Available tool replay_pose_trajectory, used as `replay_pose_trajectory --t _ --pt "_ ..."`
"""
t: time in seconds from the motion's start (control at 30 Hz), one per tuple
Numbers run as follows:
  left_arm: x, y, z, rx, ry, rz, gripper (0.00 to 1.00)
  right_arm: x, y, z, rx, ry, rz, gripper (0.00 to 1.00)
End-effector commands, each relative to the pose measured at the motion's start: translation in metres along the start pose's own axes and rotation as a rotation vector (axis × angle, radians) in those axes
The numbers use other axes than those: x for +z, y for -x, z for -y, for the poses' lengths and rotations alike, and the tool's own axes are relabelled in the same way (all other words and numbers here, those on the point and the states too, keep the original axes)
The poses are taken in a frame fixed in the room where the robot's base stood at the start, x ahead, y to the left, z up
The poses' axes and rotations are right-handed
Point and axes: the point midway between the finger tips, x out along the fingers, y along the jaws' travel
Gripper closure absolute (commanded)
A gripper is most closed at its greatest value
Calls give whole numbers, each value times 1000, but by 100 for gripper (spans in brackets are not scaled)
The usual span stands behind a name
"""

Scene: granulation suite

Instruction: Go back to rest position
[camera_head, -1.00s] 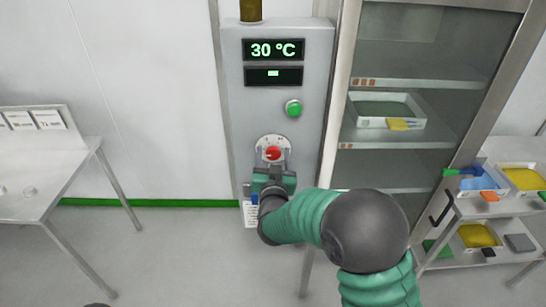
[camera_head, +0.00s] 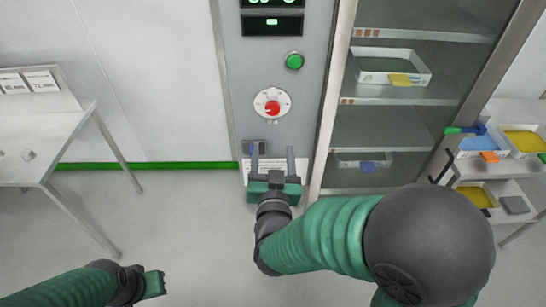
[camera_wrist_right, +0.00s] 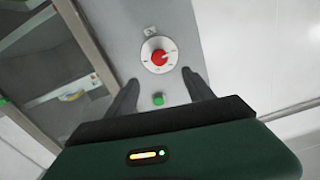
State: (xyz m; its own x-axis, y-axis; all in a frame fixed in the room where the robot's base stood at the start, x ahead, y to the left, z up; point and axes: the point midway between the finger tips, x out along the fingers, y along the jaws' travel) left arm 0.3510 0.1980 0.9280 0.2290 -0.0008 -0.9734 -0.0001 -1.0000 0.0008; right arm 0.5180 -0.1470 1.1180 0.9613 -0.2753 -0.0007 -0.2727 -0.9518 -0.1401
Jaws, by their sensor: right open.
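My right gripper (camera_head: 272,160) is open and empty in the head view, its two fingers apart in front of the lower part of the grey control panel (camera_head: 229,22). The red knob (camera_head: 272,107) on its white dial is above the fingertips and apart from them. In the right wrist view the fingers (camera_wrist_right: 160,82) are spread, with the red knob (camera_wrist_right: 159,57) beyond them. My left gripper (camera_head: 154,284) is low at the left of the head view, over the floor; its jaws are too unclear to judge.
A green button (camera_head: 294,61) sits above the knob. A glass-fronted cabinet (camera_head: 400,101) with trays stands right of the panel. A shelf cart (camera_head: 508,165) with trays is at far right. A white table (camera_head: 40,140) is at left. Open floor lies between.

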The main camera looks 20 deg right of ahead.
Motion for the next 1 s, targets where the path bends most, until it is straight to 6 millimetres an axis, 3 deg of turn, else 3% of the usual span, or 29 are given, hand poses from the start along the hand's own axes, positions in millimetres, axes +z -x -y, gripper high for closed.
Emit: replay_pose_trajectory --t 0.13,0.53,0.63,0.73,0.83,0.9,1.0 --pt "0 -1 0 0 0 0 100 0 9 0 1 0 -1 39" --pt "0 0 0 0 0 0 100 0 9 -1 1 0 1 39" --pt "0 0 0 0 0 0 100 10 6 1 -20 -2 52 39" --pt "0 0 0 0 0 0 100 41 1 4 -86 4 218 39" --pt "0 1 0 0 0 0 100 89 12 -1 -166 42 487 39" --pt "0 1 0 0 0 0 100 122 34 -15 -201 90 697 39" --pt "0 2 0 0 0 0 100 154 75 -51 -206 172 976 39"
